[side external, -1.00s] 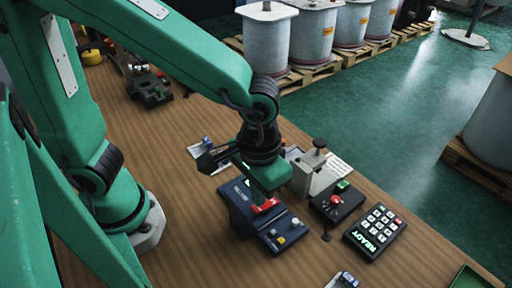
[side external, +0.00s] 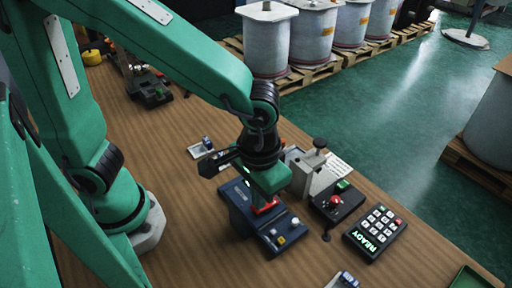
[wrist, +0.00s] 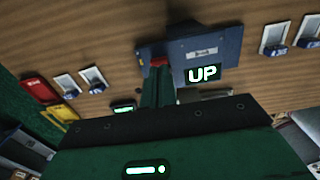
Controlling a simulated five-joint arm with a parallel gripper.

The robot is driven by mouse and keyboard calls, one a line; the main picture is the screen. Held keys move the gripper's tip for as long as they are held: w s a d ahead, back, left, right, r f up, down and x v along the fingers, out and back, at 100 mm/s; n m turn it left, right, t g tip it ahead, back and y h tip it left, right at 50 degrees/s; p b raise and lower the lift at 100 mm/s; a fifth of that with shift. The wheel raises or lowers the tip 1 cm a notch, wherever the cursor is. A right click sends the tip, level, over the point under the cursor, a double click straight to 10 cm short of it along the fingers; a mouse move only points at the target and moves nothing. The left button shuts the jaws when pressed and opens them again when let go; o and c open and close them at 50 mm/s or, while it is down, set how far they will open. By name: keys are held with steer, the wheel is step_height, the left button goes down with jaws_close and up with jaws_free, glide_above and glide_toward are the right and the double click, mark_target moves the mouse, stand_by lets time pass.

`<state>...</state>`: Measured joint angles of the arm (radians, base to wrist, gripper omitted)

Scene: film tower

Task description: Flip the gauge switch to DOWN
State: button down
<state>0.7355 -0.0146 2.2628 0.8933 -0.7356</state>
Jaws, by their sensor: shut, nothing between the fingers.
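The gauge is a dark blue unit (side external: 238,203) on the wooden bench, with a red switch part (side external: 266,208) on it. In the wrist view the blue unit (wrist: 221,45) carries a lit display (wrist: 202,74) reading UP. My gripper (side external: 268,192) is over the unit, pointing down, at the red part and partly hiding it. In the wrist view my gripper's narrow fingers (wrist: 158,76) are together, with their tips by the red part (wrist: 159,61). Whether they touch it is hard to tell. The lever's exact angle is hidden.
A black box with a red knob (side external: 335,202) and a keypad showing READY (side external: 374,231) stand to the right. A grey block with a black knob (side external: 310,172) stands close behind my gripper. Small switches (side external: 201,147) lie beyond. The bench's front left is bare.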

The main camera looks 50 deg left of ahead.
steer(key=shift+f, duration=0.6)
stand_by(0.5)
steer(key=shift+r, duration=3.55)
steer(key=a+r+t, duration=0.2)
steer(key=a, duration=0.8)
steer(key=a+r+t, duration=0.3)
steer(key=a, duration=0.7)
steer(key=shift+s+a+t, duration=0.2)
steer(key=shift+a+t, duration=0.1)
